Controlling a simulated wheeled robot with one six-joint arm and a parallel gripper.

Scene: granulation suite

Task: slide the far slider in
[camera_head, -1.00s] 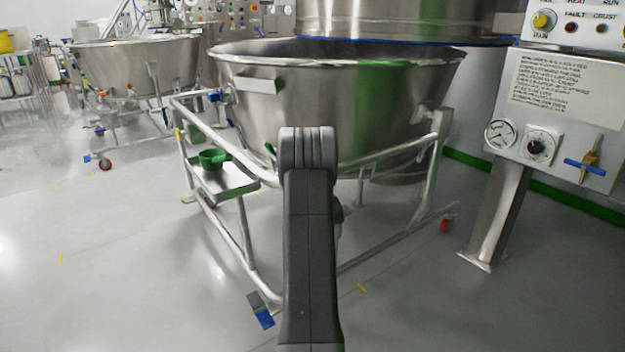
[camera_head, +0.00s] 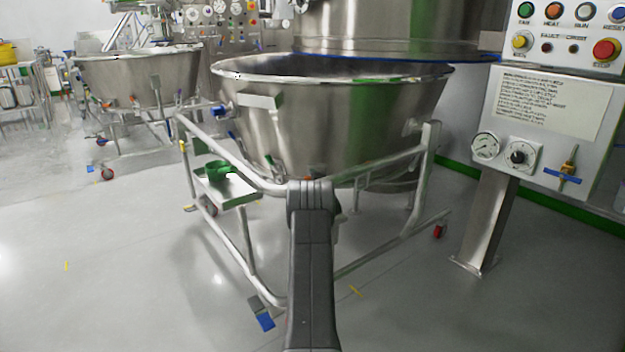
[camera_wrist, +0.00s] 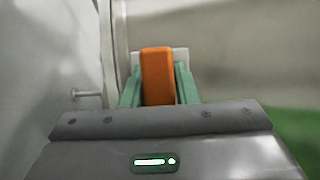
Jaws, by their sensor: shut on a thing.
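In the wrist view, an orange block-like handle (camera_wrist: 157,75), which I take to be the slider's, stands upright in front of a pale plate. The two green fingers of my gripper (camera_wrist: 158,92) are shut on it, one on each side. In the head view my own grey arm stands in the middle and hides the gripper. Only a small orange spot shows just above the arm's top, at the lower side of the large steel bowl (camera_head: 340,120). I cannot tell how far in the slider is.
The bowl rests on a tubular wheeled frame (camera_head: 247,240) with a small tray (camera_head: 238,192) holding a green cup (camera_head: 218,172). A control panel (camera_head: 545,110) stands on a post at right. A second bowl (camera_head: 140,80) is at back left. The floor at left is mostly clear.

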